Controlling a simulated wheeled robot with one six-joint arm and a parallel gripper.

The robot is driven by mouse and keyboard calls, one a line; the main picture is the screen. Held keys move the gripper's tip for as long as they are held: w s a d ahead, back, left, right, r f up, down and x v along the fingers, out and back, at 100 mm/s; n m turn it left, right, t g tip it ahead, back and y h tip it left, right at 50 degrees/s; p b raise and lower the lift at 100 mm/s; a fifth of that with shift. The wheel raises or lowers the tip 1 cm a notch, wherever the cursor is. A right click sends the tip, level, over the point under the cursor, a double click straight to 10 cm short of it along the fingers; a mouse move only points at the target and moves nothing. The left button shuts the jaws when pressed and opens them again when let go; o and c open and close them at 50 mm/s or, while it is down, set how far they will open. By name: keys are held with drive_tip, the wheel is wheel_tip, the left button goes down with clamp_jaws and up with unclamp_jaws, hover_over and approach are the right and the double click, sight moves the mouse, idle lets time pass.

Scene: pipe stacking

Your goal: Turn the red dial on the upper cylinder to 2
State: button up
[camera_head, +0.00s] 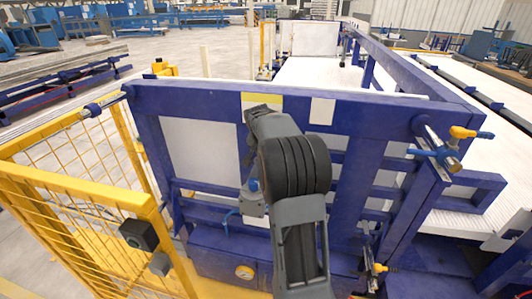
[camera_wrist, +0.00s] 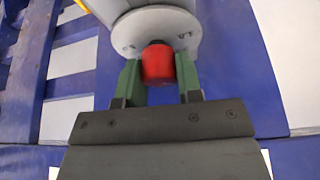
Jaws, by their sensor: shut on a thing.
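In the wrist view, the red dial (camera_wrist: 158,64) sits on the end face of a grey cylinder (camera_wrist: 152,30). A few dark marks show on the face, too small to read. My gripper (camera_wrist: 160,78) has its two green fingers on either side of the red dial, shut on it. In the head view, my arm covers the dial and most of the cylinder it is on, and the fingertips are hidden.
A blue frame (camera_head: 205,97) with white panels stands ahead. A yellow mesh fence (camera_head: 75,165) is on the left. A blue and yellow valve fitting (camera_head: 440,155) sticks out at the right.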

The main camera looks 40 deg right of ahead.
drive_tip(key=o, duration=0.9)
drive_tip(key=shift+o, duration=0.2)
drive_tip(key=b+v, duration=0.1)
drive_tip(key=v, duration=1.3)
drive_tip(key=shift+f, duration=0.1)
drive_tip(key=s+a+f+n+t+y, duration=0.1)
drive_tip(key=s+a+f+n, duration=0.1)
drive_tip(key=s+a+n, duration=0.3)
drive_tip(key=s+a+f+y, duration=0.1)
drive_tip(key=s+a, duration=0.2)
drive_tip(key=a, duration=0.4)
drive_tip(key=s+a+f+n+y, duration=0.1)
drive_tip(key=s+a+f+n, duration=0.4)
drive_tip(key=s+a+f, duration=0.4)
drive_tip(key=s+f, duration=0.1)
drive_tip(key=s, duration=0.2)
drive_tip(key=shift+s+a+n+t+y, duration=0.2)
drive_tip(key=shift+n+t+y, duration=0.1)
